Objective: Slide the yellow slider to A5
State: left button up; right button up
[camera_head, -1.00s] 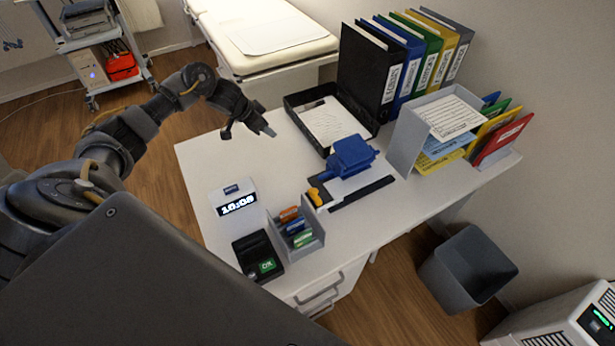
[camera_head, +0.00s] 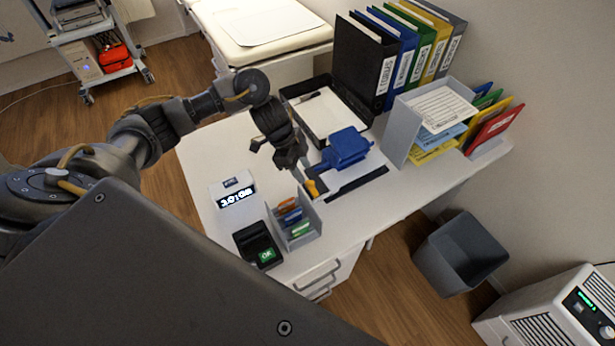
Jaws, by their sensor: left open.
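The yellow slider (camera_head: 312,188) is a small yellow-orange piece at the left end of a flat device with a dark strip (camera_head: 357,184) on the white desk. A blue block-shaped part (camera_head: 347,147) sits on the same device, behind the slider. Any A5 marking is too small to read. My left gripper (camera_head: 300,180) is open and points down just left of the slider, close to it. I cannot tell whether a finger touches it. My right gripper is not in view.
A white clock box (camera_head: 232,190), a black terminal (camera_head: 257,246) and a grey card holder (camera_head: 295,222) stand left and in front. A black paper tray (camera_head: 322,108) lies behind. Binders (camera_head: 364,66) and a grey file rack (camera_head: 402,134) stand at the back right.

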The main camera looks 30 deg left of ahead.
aim_at(310, 182)
pick_arm(q)
jog(key=shift+x, duration=2.25)
grip_shut()
